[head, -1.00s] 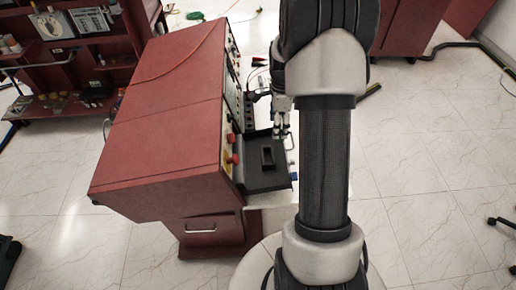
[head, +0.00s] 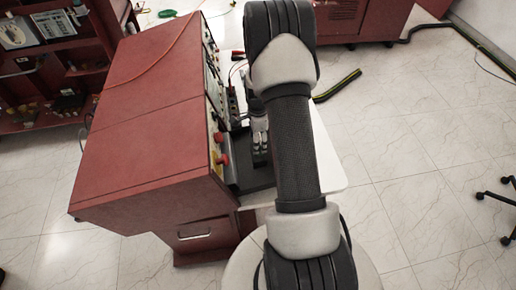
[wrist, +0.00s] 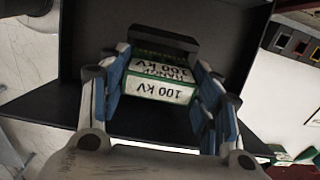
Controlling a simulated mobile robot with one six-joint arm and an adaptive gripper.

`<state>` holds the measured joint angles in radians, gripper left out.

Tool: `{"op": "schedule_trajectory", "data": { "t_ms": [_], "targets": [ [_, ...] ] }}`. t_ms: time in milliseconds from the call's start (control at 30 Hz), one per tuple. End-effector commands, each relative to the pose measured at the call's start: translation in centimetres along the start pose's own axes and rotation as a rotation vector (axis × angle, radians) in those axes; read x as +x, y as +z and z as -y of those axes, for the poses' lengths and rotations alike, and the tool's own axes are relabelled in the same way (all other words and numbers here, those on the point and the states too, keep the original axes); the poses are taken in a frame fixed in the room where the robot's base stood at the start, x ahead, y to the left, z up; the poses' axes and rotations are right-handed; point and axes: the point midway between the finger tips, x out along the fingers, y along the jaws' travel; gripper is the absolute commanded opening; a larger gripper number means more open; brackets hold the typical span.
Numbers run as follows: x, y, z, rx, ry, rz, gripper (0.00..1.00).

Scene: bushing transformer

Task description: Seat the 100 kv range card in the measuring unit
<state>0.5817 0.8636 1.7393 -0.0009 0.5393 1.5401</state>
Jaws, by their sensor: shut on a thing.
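The 100 kV range card (wrist: 158,88) is a white and green piece with "100 KV" printed upside down in the wrist view. My gripper (wrist: 163,72) is shut on it, with a blue-padded finger on each side. A dark raised block (wrist: 163,39) is close behind the card's far end on a black tray-like surface (wrist: 95,40). I cannot tell whether card and block touch. In the head view my gripper (head: 261,152) is low over the black tray (head: 256,178) beside the red cabinet; the card is hidden there. Which part is the measuring unit is unclear.
The red cabinet (head: 145,120) with red knobs (head: 221,158) stands left of my arm. A white table edge (head: 328,170) shows to the right. A panel with coloured squares (wrist: 298,45) is at the wrist view's right. The tiled floor at right is mostly clear.

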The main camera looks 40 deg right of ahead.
Motion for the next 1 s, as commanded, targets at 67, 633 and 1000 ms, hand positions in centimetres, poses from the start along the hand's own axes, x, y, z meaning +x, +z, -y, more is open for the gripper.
{"op": "schedule_trajectory", "data": {
  "t_ms": [67, 633, 1000],
  "targets": [
    [0.4, 0.0, 0.1, 0.000, -0.002, 0.000, 0.33],
    [4.5, 0.0, 0.0, 0.000, -0.001, 0.000, 0.60],
    [4.5, 0.0, 0.0, 0.000, -0.001, 0.000, 0.78]
  ]
}}
